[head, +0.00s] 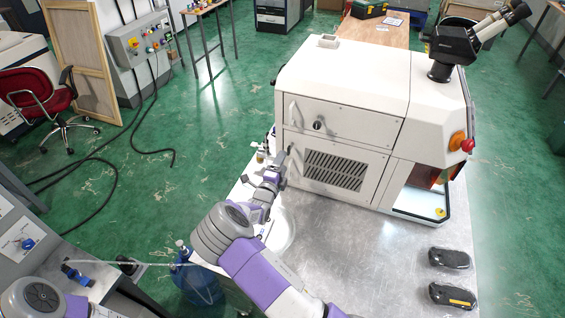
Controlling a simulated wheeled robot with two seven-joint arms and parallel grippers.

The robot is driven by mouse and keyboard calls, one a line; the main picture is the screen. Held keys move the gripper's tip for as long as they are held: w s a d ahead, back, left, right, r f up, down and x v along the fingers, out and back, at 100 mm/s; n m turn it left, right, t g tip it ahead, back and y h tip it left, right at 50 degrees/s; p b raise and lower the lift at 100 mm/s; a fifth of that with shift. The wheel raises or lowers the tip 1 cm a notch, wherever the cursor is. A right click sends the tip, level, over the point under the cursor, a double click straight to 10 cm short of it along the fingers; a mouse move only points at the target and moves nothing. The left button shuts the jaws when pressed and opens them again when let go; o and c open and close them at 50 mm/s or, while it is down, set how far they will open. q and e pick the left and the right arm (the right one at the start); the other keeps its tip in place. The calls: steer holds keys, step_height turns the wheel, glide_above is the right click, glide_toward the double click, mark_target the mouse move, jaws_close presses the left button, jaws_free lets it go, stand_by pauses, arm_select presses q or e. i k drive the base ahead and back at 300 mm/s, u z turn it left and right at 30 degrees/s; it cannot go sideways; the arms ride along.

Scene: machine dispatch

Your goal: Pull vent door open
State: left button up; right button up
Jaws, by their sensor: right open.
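The vent door (371,172) is the lower white panel with a dark slotted grille on the side of the white machine (352,75). It looks closed, flush with the panel around it. My right arm reaches up from the bottom, and my right gripper (284,163) is at the door's left edge. It is open, around or beside the door's handle; the handle is mostly hidden, so I cannot tell which. Part of my left arm shows at the bottom left, but its gripper is not in view.
An upper panel (345,122) with a handle and a dark knob sits above the vent door. The machine stands on a metal table (390,250). Two black devices (449,258) (452,296) lie at the table's right. The tabletop in front of the door is mostly clear.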

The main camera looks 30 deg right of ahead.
mark_target(345, 171)
steer(key=k, duration=1)
